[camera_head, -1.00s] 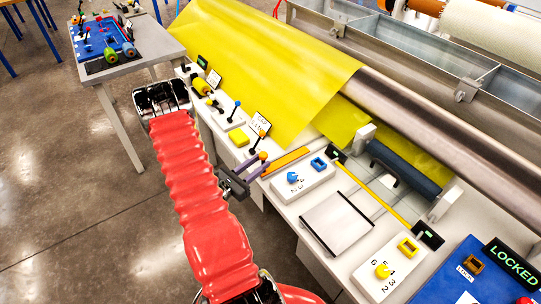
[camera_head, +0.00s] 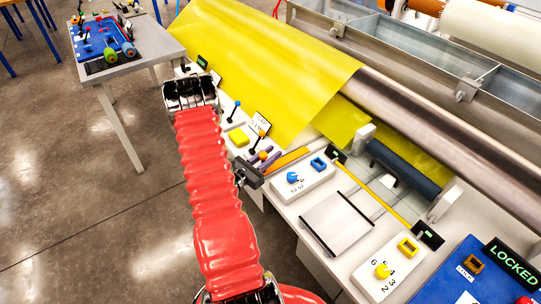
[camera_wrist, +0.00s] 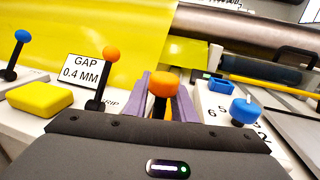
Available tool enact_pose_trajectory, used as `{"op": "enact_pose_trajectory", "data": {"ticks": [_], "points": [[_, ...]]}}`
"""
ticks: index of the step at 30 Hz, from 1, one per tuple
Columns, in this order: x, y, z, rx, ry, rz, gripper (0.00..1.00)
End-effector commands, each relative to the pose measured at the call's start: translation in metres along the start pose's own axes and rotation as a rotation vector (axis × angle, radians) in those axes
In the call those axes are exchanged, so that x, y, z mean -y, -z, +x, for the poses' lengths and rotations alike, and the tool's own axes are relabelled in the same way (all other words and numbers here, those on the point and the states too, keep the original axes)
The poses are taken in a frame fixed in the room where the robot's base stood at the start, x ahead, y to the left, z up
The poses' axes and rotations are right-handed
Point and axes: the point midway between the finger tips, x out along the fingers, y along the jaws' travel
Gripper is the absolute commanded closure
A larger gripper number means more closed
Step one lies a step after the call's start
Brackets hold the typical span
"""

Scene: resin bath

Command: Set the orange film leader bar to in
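The orange film leader bar (camera_head: 288,160) lies flat on the white bench beside the yellow sheet in the head view. An orange knob (camera_head: 263,155) stands near its left end, and it shows in the wrist view (camera_wrist: 164,82). I cannot tell if knob and bar are one piece. My gripper (camera_head: 263,160) is low at the bench edge. In the wrist view its purple fingers (camera_wrist: 162,100) stand apart, one on each side of the knob. Whether they touch it is unclear; the gripper's dark body hides what lies below.
An orange-tipped lever (camera_wrist: 105,80) stands close left by the GAP 0.4 MM sign (camera_wrist: 85,70). A yellow block (camera_wrist: 40,98) is further left. A blue dial (camera_wrist: 245,109) and blue block (camera_wrist: 233,86) are on the right. A yellow sheet (camera_head: 260,65) drapes behind.

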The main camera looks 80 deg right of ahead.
Motion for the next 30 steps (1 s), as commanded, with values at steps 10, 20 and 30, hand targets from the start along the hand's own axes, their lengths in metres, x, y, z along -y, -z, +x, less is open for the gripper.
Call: {"op": "enact_pose_trajectory", "data": {"ticks": [10, 20, 30], "points": [[-0.0004, 0.0000, -0.0003, 0.000, -0.001, 0.000, 1.00], [0.0017, 0.0001, -0.0047, -0.001, -0.002, -0.001, 1.00], [-0.0062, 0.0000, 0.0044, 0.000, -0.002, 0.001, 1.00]]}}
